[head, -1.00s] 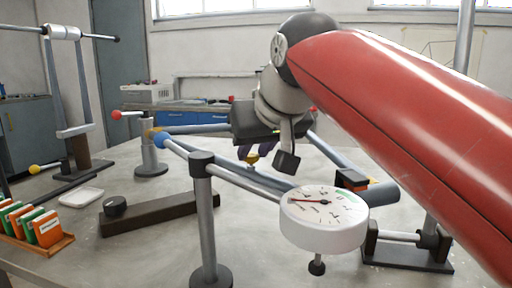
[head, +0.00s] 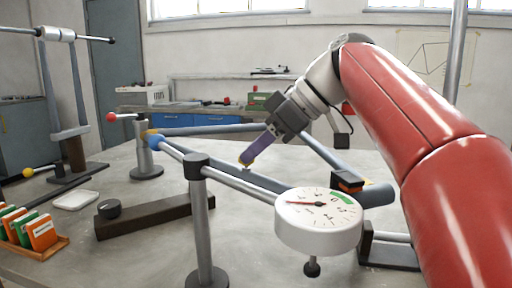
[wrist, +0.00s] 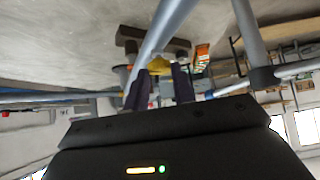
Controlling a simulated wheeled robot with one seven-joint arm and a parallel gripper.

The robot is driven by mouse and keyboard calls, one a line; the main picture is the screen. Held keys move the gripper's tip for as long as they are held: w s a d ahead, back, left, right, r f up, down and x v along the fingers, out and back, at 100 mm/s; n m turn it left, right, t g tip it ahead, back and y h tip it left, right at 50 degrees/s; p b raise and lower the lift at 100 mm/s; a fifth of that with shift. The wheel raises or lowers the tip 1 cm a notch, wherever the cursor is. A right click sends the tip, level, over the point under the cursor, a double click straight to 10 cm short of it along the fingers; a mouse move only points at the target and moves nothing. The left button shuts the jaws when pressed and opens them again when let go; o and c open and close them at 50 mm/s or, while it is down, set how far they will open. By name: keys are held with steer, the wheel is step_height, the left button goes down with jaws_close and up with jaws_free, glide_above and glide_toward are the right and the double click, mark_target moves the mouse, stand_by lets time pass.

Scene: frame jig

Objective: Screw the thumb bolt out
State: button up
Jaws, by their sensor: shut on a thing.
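The yellow thumb bolt (head: 246,160) sits at the tubular frame in the middle of the bench in the head view. My gripper (head: 251,157) comes down at a slant from the upper right, with its purple fingers at the bolt. In the wrist view the bolt (wrist: 161,67) shows yellow between the tips of the two purple fingers, beside a grey tube (wrist: 165,30). My gripper is shut on the bolt. The bolt's shank and its hole are hidden.
A white dial gauge (head: 318,220) stands front right of the bolt. A dark bar with a knob (head: 150,213) and a white dish (head: 76,200) lie to the left.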

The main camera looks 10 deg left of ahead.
steer(key=shift+w+n+g, duration=0.25)
steer(key=shift+n+g, duration=0.75)
steer(key=shift+n, duration=0.2)
steer(key=shift+f, duration=0.1)
steer(key=o, duration=1)
